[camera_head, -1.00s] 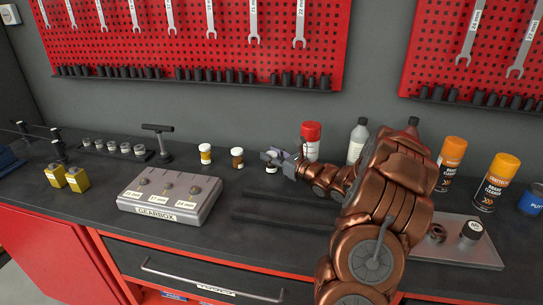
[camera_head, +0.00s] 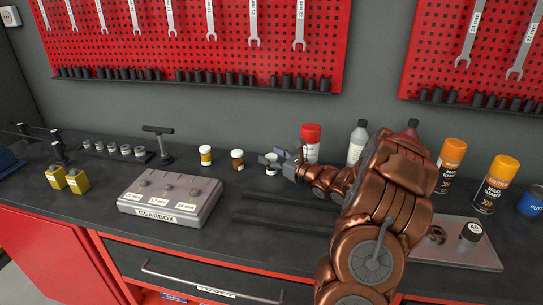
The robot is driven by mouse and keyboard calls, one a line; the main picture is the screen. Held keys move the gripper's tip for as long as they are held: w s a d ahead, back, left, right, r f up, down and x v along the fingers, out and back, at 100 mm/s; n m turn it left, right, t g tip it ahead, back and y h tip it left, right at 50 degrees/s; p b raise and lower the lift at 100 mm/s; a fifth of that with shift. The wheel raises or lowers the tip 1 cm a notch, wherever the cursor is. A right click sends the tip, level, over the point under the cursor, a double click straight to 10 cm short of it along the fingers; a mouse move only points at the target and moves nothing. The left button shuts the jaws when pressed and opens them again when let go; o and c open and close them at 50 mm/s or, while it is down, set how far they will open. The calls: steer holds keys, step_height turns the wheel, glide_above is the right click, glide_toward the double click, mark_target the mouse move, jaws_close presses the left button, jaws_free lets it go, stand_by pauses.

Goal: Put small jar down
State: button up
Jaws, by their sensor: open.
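A small jar (camera_head: 271,169) with a pale label stands on the dark worktop, right of two other small jars. My gripper (camera_head: 275,159) is open at the jar, reaching in from the right with its fingers close to the lid. The fingers hide part of the jar's upper right side. I cannot tell whether a finger still touches it.
A brown jar (camera_head: 237,159) and an amber jar (camera_head: 205,156) stand to the left. A red-capped can (camera_head: 311,139) and a grey bottle (camera_head: 358,142) stand behind my arm. The gearbox block (camera_head: 170,196) lies front left. Orange spray cans (camera_head: 497,182) stand right.

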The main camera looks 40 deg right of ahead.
mark_target(276, 159)
steer(key=b+v, duration=0.2)
steer(key=v, duration=0.4)
steer(key=shift+d+f, duration=0.1)
steer(key=shift+s+d+b, duration=0.1)
steer(key=shift+s+b, duration=0.25)
steer(key=shift+s, duration=0.35)
